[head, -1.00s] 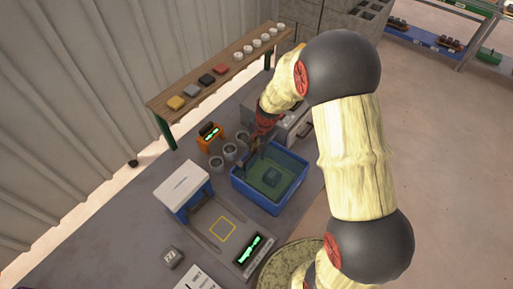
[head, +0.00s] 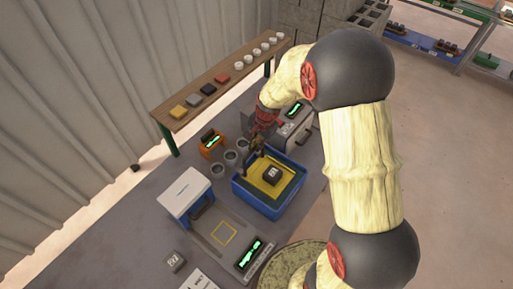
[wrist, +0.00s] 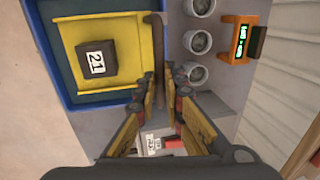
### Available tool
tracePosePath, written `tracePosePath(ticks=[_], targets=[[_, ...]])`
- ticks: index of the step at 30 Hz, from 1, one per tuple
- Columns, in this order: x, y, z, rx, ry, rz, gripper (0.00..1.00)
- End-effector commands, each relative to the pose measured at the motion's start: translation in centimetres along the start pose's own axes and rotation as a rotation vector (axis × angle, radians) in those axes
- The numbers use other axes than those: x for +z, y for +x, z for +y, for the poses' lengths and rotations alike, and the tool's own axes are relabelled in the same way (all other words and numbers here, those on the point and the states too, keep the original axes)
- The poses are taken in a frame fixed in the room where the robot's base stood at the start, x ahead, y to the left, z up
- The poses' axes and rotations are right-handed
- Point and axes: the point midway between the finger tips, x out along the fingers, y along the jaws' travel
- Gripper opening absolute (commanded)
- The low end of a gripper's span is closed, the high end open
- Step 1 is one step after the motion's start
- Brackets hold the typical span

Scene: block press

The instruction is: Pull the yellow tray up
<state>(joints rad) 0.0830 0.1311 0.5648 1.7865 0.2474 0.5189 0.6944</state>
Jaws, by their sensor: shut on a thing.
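The yellow tray (head: 279,194) is raised in the blue tub (head: 247,202) and shows clear yellow; it also shows in the wrist view (wrist: 122,68). A dark block (head: 272,175) with a white number label sits on the tray; it also shows in the wrist view (wrist: 92,62). My gripper (head: 258,143) is at the tray's far-left edge, over the tub's rim. In the wrist view my gripper (wrist: 163,78) is shut on a brown upright handle (wrist: 158,45) beside the tray. The fingertips partly hide the grip.
Several grey cups (head: 230,157) and an orange device (head: 211,142) with a green display stand left of the tub. A grey machine (head: 295,123) is behind it. A white-topped blue press (head: 186,192) and a small block (head: 174,261) are at the front left. A wooden shelf (head: 222,90) runs behind.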

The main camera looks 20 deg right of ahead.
Motion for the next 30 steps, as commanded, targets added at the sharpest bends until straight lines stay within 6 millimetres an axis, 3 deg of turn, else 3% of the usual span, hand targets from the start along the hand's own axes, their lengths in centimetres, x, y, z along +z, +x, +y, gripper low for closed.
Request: tracePosePath(ticks=[9, 10, 19, 30], targets=[[-0.08, -0.26, -0.12, -0.002, 0.0, 0.002, 0.0], [-0.08, -0.26, -0.12, -0.002, 0.0, 0.002, 0.12], [-0.04, -0.22, -0.08, -0.001, 0.0, 0.001, 0.28], [-0.07, -0.69, -0.12, -0.002, 0.0, 0.002, 0.28]])
